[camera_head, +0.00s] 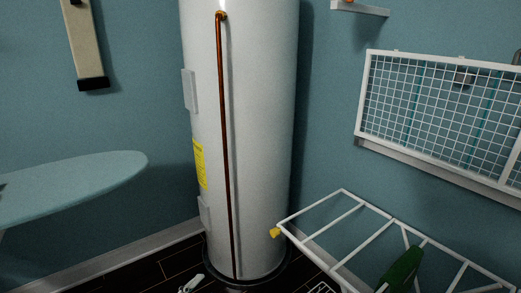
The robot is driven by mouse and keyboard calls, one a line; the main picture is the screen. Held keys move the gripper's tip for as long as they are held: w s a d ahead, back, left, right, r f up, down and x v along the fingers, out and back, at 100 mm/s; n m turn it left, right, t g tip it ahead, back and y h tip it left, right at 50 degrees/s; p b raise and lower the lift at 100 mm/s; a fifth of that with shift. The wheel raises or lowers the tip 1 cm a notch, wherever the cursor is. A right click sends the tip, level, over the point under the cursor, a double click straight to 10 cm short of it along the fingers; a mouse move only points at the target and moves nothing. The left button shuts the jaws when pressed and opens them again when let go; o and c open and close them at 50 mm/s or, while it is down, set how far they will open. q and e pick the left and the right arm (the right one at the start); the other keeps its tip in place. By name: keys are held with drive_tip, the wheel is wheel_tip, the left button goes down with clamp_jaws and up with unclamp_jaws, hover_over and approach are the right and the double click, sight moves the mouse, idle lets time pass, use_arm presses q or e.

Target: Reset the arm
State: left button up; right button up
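Neither of my grippers shows clearly in the head view, and no part of my arms can be made out. The view takes in a room corner with a tall white water heater (265,130) in the middle. A copper pipe (224,150) runs down its front. A small pale object (190,284) is cut off by the bottom edge, and I cannot tell what it is.
An ironing board (70,188) juts in from the left. A white drying rack (365,240) stands at lower right with a green object (403,268) on it. A wire mesh panel (430,110) hangs on the right wall. Dark floor (165,272) shows at the bottom.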

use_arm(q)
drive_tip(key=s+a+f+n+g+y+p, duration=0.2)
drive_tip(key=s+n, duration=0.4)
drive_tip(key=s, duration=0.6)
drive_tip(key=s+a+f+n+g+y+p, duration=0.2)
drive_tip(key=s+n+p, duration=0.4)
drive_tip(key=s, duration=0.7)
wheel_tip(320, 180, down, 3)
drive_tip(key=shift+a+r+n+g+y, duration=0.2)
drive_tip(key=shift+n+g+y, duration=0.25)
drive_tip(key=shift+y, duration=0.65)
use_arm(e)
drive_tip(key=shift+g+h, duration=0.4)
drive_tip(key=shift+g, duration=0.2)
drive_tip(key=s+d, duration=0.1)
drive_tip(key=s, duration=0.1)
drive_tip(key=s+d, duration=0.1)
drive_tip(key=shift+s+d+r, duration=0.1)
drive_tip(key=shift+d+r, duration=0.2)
